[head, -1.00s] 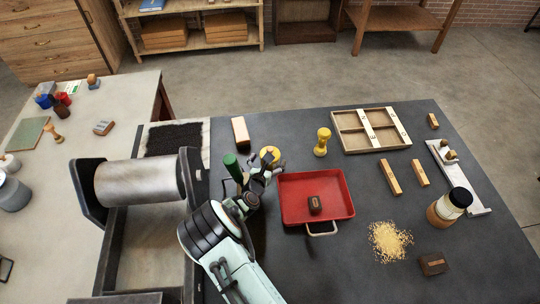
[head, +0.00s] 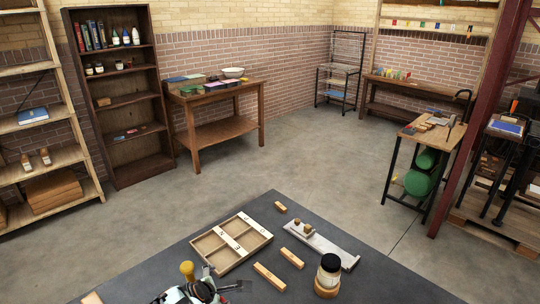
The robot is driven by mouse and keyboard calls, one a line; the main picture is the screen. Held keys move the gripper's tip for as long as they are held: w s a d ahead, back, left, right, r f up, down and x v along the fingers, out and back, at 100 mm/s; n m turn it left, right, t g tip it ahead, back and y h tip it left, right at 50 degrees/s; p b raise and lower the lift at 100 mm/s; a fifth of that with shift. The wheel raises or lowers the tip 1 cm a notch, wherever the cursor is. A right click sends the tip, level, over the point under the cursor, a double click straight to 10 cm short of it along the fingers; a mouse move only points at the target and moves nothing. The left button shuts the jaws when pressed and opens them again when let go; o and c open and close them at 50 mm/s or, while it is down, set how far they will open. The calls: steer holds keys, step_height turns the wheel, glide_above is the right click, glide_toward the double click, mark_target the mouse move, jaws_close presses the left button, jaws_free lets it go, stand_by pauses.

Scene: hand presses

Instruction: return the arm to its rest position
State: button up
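My gripper (head: 226,284) shows at the bottom edge of the head view, with part of my pale arm (head: 178,297) beside it. It is over the dark table (head: 376,284), near the front of the wooden divided tray (head: 268,235). I see nothing held in it, but its fingers are small and partly cut off, so their opening is unclear. Most of my arm is below the picture.
A yellow-handled stamp (head: 187,269) stands close to my gripper. Wooden blocks (head: 270,275), a metal composing piece (head: 322,246) and a dark-capped jar (head: 328,273) are to the right. Shelves and workbenches stand far back across open floor.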

steer(key=s+d+r+m+g, duration=0.3)
steer(key=s+d+r+m, duration=0.25)
steer(key=d+m, duration=0.35)
steer(key=s+d+r+m+g, duration=0.2)
steer(key=s+d+m, duration=0.2)
steer(key=s, duration=0.4)
steer(key=s+d+r+m+g+y, duration=0.1)
steer(key=s+d+m, duration=0.3)
steer(key=s, duration=0.4)
steer(key=s+d+r+m+g, duration=0.2)
steer(key=s+d+r+m, duration=0.2)
steer(key=s, duration=0.4)
steer(key=shift+s+d+m+g+y, duration=0.15)
steer(key=shift+s+m+g+y, duration=0.2)
steer(key=shift+m, duration=0.15)
